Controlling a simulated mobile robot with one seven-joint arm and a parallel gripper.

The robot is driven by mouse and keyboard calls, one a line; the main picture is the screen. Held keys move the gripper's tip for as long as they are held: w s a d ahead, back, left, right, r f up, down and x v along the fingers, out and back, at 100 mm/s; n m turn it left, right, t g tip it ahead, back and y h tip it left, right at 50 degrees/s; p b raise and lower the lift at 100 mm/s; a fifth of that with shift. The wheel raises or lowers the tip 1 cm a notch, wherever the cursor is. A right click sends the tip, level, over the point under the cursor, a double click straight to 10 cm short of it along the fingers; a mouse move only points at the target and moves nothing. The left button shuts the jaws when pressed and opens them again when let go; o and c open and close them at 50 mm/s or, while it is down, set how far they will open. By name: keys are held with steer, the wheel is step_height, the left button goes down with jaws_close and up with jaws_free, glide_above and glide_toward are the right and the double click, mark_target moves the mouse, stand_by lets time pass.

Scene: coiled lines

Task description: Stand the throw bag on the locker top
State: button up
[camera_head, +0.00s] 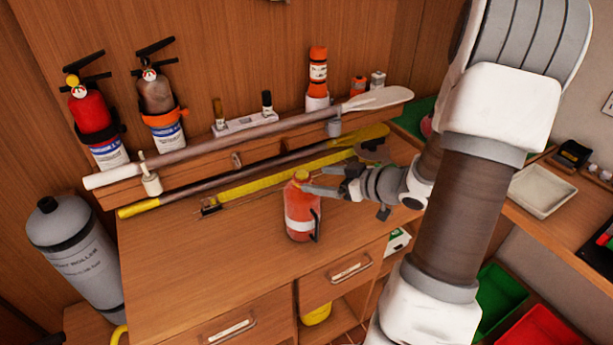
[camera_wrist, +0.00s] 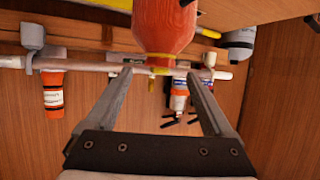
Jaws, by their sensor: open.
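The throw bag, as I take it, is the red-orange bag (camera_head: 299,222) with a pale band, a yellow top and a black side handle. It stands upright on the wooden locker top (camera_head: 180,260), near the front edge. My gripper (camera_head: 314,180) is open beside the bag's top, reaching in from the right. In the wrist view the bag (camera_wrist: 165,28) appears upside down, with its yellow end between the open fingertips (camera_wrist: 160,73). I see no finger closed on it; contact is unclear.
Behind the bag lie a yellow-ended pole (camera_head: 250,178) and a paddle (camera_head: 245,135). Two extinguishers (camera_head: 90,118) (camera_head: 160,112) and an orange canister (camera_head: 317,72) stand at the back. A grey cylinder (camera_head: 78,255) stands left. The locker top left of the bag is clear.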

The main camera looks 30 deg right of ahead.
steer(key=v, duration=0.5)
steer(key=shift+s, duration=0.15)
